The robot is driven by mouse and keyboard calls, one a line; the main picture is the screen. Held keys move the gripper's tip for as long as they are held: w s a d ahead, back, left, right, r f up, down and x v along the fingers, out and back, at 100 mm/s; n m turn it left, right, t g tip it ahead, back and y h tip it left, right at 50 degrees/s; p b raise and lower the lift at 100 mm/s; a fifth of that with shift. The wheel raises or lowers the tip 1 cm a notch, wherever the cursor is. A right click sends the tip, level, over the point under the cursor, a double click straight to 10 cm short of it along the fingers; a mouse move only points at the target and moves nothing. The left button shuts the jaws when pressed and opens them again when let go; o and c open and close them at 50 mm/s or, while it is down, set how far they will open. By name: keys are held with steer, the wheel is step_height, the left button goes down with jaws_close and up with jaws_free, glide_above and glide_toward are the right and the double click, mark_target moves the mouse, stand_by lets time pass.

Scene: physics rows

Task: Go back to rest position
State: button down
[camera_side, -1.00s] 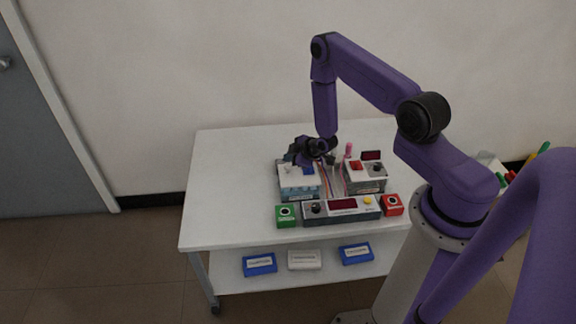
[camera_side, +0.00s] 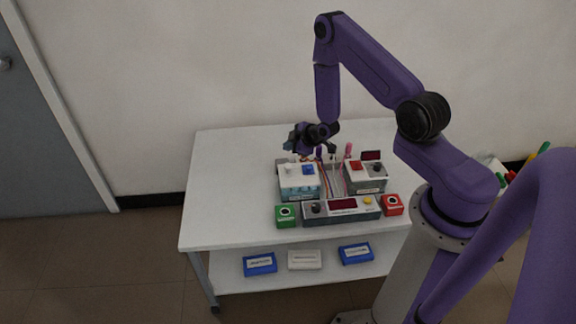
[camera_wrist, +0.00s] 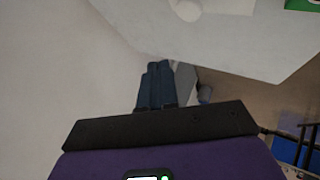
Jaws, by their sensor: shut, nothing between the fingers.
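My gripper (camera_side: 288,146) is in the air just above and behind the left box (camera_side: 299,192) in the side view. The left box is white and teal with a blue square on top. In the wrist view my gripper's two dark blue fingers (camera_wrist: 155,85) lie side by side, shut, with nothing visible between them. My gripper appears apart from the box. The fingertips are small and hard to make out in the side view.
A second box (camera_side: 364,180) with a red switch stands to the right, with wires between the boxes. In front are a grey panel (camera_side: 341,217), a green box (camera_side: 286,221) and a red box (camera_side: 392,205). The left part of the white table (camera_side: 228,190) is clear.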

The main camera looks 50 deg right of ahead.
stand_by(0.3)
steer(key=s+a+r+n+g+y, duration=0.1)
steer(key=s+a+r+g, duration=0.3)
steer(key=a+r, duration=0.5)
steer(key=s+a+r+n+g+y, duration=0.1)
steer(key=s+a+r, duration=0.4)
steer(key=a+r, duration=0.5)
steer(key=s+r+n+g, duration=0.1)
steer(key=s+r, duration=0.3)
steer(key=s, duration=0.8)
steer(key=s+r+n+g+h, duration=0.1)
steer(key=s+r+g, duration=0.2)
steer(key=s, duration=1)
steer(key=shift+s+a+r, duration=0.25)
steer(key=shift+a+r, duration=0.1)
steer(key=shift+r, duration=0.45)
